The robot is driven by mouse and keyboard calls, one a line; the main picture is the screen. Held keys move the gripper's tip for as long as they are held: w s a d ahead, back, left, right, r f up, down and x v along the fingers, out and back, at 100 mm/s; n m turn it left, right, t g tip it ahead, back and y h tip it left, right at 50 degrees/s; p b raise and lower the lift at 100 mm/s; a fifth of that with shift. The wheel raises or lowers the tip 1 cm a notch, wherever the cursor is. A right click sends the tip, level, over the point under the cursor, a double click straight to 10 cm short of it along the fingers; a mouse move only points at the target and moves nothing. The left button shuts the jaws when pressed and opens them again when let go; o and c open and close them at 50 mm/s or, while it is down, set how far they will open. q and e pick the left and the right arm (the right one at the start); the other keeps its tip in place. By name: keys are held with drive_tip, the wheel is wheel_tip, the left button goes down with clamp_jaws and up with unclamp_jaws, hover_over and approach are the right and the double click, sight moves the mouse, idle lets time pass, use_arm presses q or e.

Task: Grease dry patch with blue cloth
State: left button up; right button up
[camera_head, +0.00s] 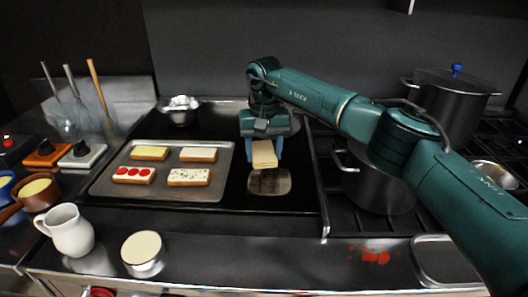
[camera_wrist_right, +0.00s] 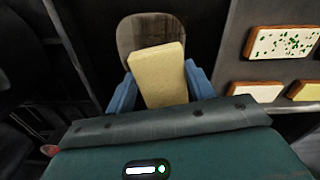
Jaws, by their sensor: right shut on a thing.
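The dry patch (camera_head: 269,184) is a dull grey-brown rounded area on the dark griddle (camera_head: 235,195). It also shows in the wrist view (camera_wrist_right: 140,32), partly hidden behind a pale yellow block. My right gripper (camera_head: 264,150) has blue fingers, shut on the pale yellow block (camera_head: 264,156). In the wrist view the block (camera_wrist_right: 160,75) sits between the fingers. It is at the patch's far edge in the head view; I cannot tell whether it touches the surface. I make out no blue cloth in either view. My left gripper is not in view.
A tray (camera_head: 221,187) with several topped bread slices lies left of the patch. A metal bowl (camera_head: 180,112) stands behind it. Pots (camera_head: 375,190) stand on the right. A white jug (camera_head: 70,232), a round tin (camera_head: 142,268) and red spots (camera_head: 375,257) are in front.

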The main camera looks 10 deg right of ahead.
sight(264, 154)
wheel_tip(264, 154, up, 3)
drive_tip(key=p, duration=0.2)
drive_tip(key=shift+p, duration=0.4)
drive_tip(key=shift+s+f, duration=0.1)
idle(0.4)
